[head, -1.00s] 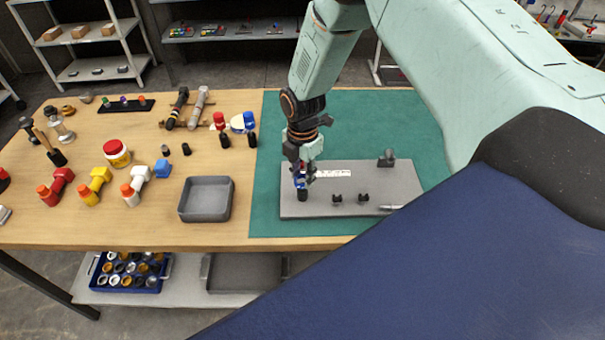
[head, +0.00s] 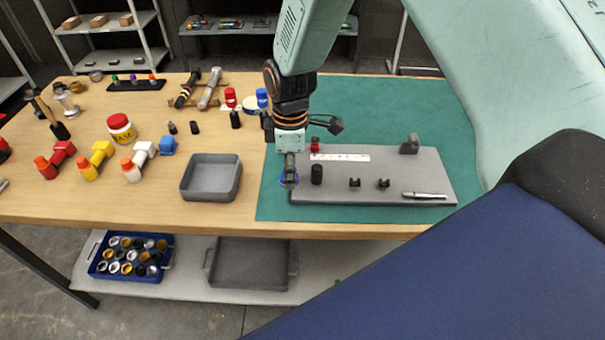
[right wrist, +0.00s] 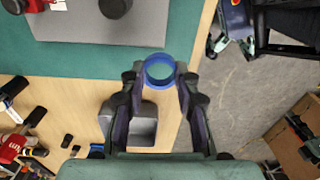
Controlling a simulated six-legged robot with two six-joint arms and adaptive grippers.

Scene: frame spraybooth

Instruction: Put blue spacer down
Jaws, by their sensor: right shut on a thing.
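The blue spacer (right wrist: 159,85) is a ring held between the fingertips of my right gripper (right wrist: 160,76) in the right wrist view. In the head view the right gripper (head: 289,180) points down at the left edge of the grey plate (head: 425,170), with a little of the blue spacer (head: 283,181) showing at its tips. The spacer is beside the black post (head: 316,174) on the plate, apart from it. Its height above the surface is hard to tell. My left gripper is not in view.
A grey tray (head: 184,188) stands left of the green mat (head: 410,104). The plate also holds a red piece (head: 314,145), a ruler (head: 340,157), two black clips, a grey bracket (head: 410,143) and a metal tool (head: 424,195). Bare wood lies in front of the tray.

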